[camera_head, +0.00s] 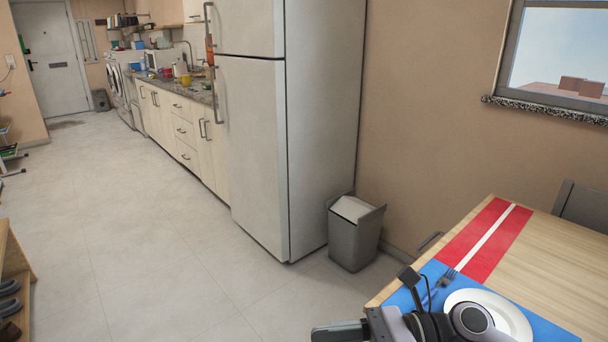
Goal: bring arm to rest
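Part of what looks like my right arm, with grey and black links, shows at the bottom right, over the near corner of the table. My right gripper (352,329) seems to be at its left end, cut off by the bottom edge of the picture. I cannot tell whether it is open or shut, and I see nothing held in it. My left arm and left gripper are not in view.
A wooden table (553,256) with a blue mat (418,296), white plate (508,315) and fork stands at the right. A grey bin (353,246) stands beside the white fridge (255,130). Wooden shelving (18,270) is at left. The floor (120,210) between is clear.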

